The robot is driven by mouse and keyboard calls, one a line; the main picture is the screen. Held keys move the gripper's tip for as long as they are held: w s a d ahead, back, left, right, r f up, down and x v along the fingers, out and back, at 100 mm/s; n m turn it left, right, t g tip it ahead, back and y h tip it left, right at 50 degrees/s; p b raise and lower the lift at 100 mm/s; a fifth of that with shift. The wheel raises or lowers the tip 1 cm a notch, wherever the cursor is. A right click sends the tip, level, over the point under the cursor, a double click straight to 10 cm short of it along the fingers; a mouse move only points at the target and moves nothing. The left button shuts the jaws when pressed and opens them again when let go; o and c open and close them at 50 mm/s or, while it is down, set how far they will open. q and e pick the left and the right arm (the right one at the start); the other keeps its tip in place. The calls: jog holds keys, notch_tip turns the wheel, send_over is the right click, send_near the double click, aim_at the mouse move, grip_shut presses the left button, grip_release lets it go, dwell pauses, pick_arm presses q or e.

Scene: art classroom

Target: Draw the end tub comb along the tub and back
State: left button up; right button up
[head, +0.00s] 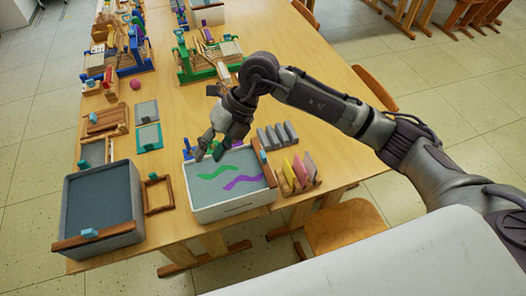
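A dark-filled grey tub (134,196) stands at the table's front left end. A wooden comb (120,235) with a light blue grip (89,233) lies along its front edge. A second, pale tub (235,210) stands to its right, with green and purple streaks on its grey surface. Another wooden comb (262,160) with a blue grip lies along that tub's right edge. My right gripper (209,154) points down over the back of the pale tub. Its fingers look apart, with nothing visible between them. It is away from both combs. My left gripper is not in view.
A small wooden frame (158,194) lies between the tubs. A rack of coloured pieces (298,175) and grey blocks (278,135) stand right of the pale tub. Wooden frames and looms fill the table's left and back. The table's right side is mostly bare.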

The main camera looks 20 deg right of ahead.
aim_at(263, 154)
jog(key=w+d+m+t+h, duration=0.1)
jog(key=w+d+h, duration=0.25)
jog(key=d, duration=0.35)
jog(key=w+d+m+h, duration=0.1)
jog(key=w+d+h, duration=0.1)
jog(key=d+h, duration=0.35)
jog(key=shift+y, duration=0.9)
jog(key=f+p, duration=0.1)
jog(key=f, duration=0.3)
jog(key=f+p, duration=0.1)
jog(key=f, duration=0.3)
jog(key=d+f+p, duration=0.1)
jog(key=f, duration=0.3)
jog(key=shift+s+f, duration=0.1)
jog(key=shift+s, duration=0.2)
jog(key=shift+d+f, duration=0.1)
jog(key=shift+f, duration=0.6)
grip_shut()
